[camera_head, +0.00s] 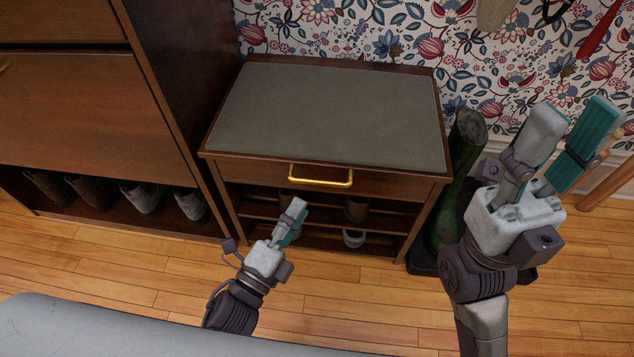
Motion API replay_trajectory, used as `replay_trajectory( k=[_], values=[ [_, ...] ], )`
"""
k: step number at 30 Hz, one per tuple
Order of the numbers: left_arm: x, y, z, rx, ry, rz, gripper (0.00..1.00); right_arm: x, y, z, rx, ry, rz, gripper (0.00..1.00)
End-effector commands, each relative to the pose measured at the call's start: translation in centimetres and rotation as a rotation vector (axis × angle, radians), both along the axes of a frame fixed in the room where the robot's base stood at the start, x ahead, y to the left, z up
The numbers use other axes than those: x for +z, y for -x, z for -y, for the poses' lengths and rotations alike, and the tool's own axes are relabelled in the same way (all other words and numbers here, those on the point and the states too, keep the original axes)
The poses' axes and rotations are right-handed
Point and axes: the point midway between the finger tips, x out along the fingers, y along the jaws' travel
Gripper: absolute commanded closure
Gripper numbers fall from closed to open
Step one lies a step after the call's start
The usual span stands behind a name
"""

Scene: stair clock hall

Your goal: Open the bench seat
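The bench (240,168) is dark wood, with a grey padded seat (325,110) lying flat and closed on top. A brass handle (320,180) is fixed on its front face, just under the seat. My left gripper (294,214) is in front of the bench, below the handle and apart from it in the picture. Its fingers are seen nearly edge-on, so I cannot tell whether it is open. My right gripper (568,128) is raised to the right of the bench. Its two fingers point up with a gap between them, and it is empty.
Shoes stand on the racks under the bench. A dark wooden cabinet (75,105) with several shoes below stands close on the left. Green boots (462,150) stand on a dark tray at the bench's right side. The wooden floor (130,265) in front is clear.

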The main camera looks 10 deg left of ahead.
Motion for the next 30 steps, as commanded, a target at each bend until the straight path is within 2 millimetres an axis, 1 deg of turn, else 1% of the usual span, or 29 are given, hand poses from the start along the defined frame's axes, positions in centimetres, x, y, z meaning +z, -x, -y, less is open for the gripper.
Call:
replay_trajectory(
  k=[1, 6, 12, 17, 24, 25, 30],
  values=[
    [0.1, -1.2, 0.5, -0.003, 0.000, 0.005, 0.64, -0.1, 0.0, 0.0, -0.001, 0.000, 0.007, 0.60],
    [0.7, -4.3, 1.8, -0.002, 0.001, 0.004, 0.64, 0.1, -0.1, -0.1, -0.002, 0.002, 0.022, 0.60],
    [1.1, -6.6, 2.8, 0.000, 0.001, 0.000, 0.64, 0.3, -0.2, -0.1, -0.003, 0.003, 0.034, 0.60],
    [1.3, -7.3, 3.1, 0.000, 0.001, -0.002, 0.64, 0.4, -0.3, -0.2, -0.003, 0.005, 0.032, 0.60],
    [1.3, -7.4, 3.1, 0.000, 0.002, -0.003, 0.64, 0.6, -0.3, -0.2, -0.002, 0.005, 0.041, 0.60],
    [1.3, -7.4, 3.1, 0.000, 0.002, -0.003, 0.66, 0.7, -0.2, -0.2, -0.002, 0.005, 0.041, 0.60],
    [1.3, -7.4, 3.1, 0.000, 0.002, -0.003, 0.94, 0.7, -0.2, -0.2, -0.002, 0.005, 0.043, 0.60]
  ],
)
